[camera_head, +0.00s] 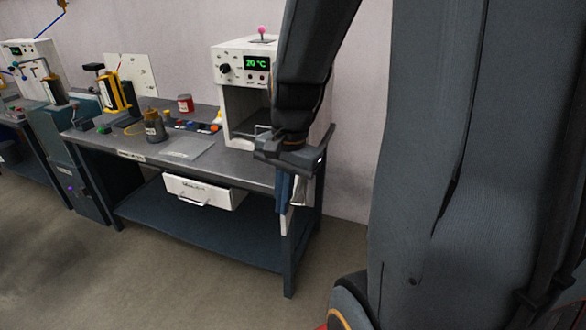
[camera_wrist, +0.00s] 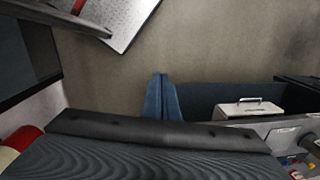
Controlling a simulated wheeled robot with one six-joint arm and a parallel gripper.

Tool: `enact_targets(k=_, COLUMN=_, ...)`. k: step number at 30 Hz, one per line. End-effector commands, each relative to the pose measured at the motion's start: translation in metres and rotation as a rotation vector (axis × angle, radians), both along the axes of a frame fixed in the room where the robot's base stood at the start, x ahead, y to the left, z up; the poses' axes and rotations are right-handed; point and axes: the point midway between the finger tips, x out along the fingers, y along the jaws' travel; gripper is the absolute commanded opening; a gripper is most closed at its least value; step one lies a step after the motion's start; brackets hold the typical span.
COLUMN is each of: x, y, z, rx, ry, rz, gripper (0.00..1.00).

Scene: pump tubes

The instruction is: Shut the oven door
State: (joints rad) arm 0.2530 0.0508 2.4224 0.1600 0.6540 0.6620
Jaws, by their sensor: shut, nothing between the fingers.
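The oven (camera_head: 232,68) is a white box with a green "20 °C" display at the right end of the bench in the head view. Its front shows an open cavity, so the door is not closed across it. The door itself I cannot make out clearly; my arm covers the oven's right side. My gripper (camera_head: 283,191) points down in front of the bench's right end, below and right of the cavity, its blue fingers together and empty. The fingers (camera_wrist: 161,97) also show together in the wrist view. Whether they touch anything is unclear.
The grey bench (camera_head: 110,141) carries a brown jar (camera_head: 154,126), a red can (camera_head: 185,104) and a yellow-black device (camera_head: 112,92). A white drawer (camera_head: 205,193) hangs under its top; it also shows in the wrist view (camera_wrist: 246,112). The floor in front is clear.

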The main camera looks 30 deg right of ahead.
Motion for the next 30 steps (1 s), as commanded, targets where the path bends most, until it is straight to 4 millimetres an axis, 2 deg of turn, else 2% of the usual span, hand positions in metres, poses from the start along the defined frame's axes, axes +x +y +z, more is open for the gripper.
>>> enact_targets(k=1, x=0.002, y=-0.02, z=0.02, rx=0.025, ry=0.005, rz=-0.191, gripper=0.0)
enact_targets(k=6, x=0.011, y=-0.071, z=0.061, rx=0.116, ry=0.03, rz=-0.77, gripper=0.0)
enact_targets(k=9, x=0.012, y=-0.092, z=0.077, rx=0.161, ry=0.045, rz=-1.009, gripper=0.0)
enact_targets(k=14, x=0.014, y=-0.11, z=0.091, rx=0.205, ry=0.063, rz=-1.213, gripper=0.0)
enact_targets(k=17, x=0.015, y=-0.111, z=0.089, rx=0.213, ry=0.069, rz=-1.252, gripper=0.0)
enact_targets(k=20, x=0.017, y=-0.109, z=0.078, rx=0.214, ry=0.071, rz=-1.253, gripper=0.0)
enact_targets(k=30, x=0.026, y=-0.097, z=0.018, rx=0.212, ry=0.073, rz=-1.249, gripper=0.0)
